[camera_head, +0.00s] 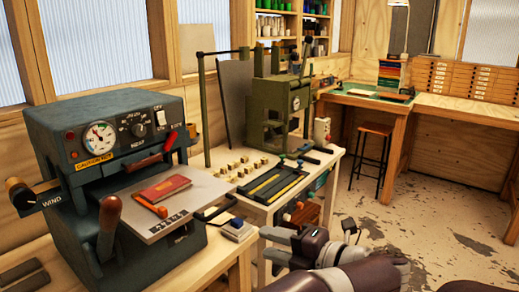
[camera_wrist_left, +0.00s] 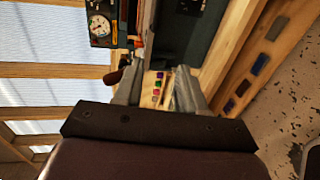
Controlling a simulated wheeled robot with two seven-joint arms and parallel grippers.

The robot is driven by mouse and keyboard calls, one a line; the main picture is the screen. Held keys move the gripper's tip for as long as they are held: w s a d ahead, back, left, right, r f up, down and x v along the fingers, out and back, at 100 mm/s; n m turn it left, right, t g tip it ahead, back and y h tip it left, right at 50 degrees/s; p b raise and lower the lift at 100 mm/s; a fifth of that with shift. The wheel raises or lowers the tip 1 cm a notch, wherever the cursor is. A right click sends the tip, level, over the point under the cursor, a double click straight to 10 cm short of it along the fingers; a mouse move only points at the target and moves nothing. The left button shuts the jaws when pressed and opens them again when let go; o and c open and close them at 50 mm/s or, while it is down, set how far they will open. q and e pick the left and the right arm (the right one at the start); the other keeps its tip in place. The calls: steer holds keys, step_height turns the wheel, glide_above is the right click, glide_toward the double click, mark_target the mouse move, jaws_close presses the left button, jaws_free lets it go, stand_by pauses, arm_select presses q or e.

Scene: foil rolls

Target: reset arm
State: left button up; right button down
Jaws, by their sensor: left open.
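My left gripper (camera_head: 266,245) is low in the head view, beside the front edge of the workbench, with its fingers pointing left. In the left wrist view its two grey fingers (camera_wrist_left: 158,80) stand apart with nothing held between them. Small coloured pieces (camera_wrist_left: 158,88) show beyond the gap between the fingers. My right gripper does not show in either view.
A dark foil machine (camera_head: 105,150) with a gauge stands at left, a red booklet (camera_head: 165,187) on its plate. A green press (camera_head: 280,105), small blocks (camera_head: 245,168) and a black tray (camera_head: 272,184) are on the bench. A stool (camera_head: 373,145) stands behind; floor at right is open.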

arm_select(q)
steer(key=w+a+f+m+t+h, duration=0.1)
steer(key=w+a+m+t+h, duration=0.55)
steer(key=w+m+h, duration=0.55)
steer(key=s+a+f+m+g+h, duration=0.1)
steer(key=s+a+f+m+g, duration=0.3)
steer(key=s+f+m, duration=0.25)
steer(key=s+a+f+m+g+h, duration=0.1)
steer(key=s+a+f+m+g, duration=0.35)
steer(key=f+m, duration=0.3)
steer(key=s+a+f+m+g+y, duration=0.1)
steer(key=s+a+f+g, duration=0.2)
steer(key=s, duration=0.4)
steer(key=s+a+f+m+g, duration=0.1)
steer(key=s+a+f+g, duration=0.15)
steer(key=s, duration=0.45)
step_height(320, 180, up, 11)
steer(key=s+a+p, duration=0.1)
steer(key=s+p, duration=0.1)
steer(key=p, duration=1)
steer(key=shift+s+f+m+g+y, duration=0.15)
steer(key=shift+s+m+g+y, duration=0.15)
steer(key=shift+s+g+y, duration=0.1)
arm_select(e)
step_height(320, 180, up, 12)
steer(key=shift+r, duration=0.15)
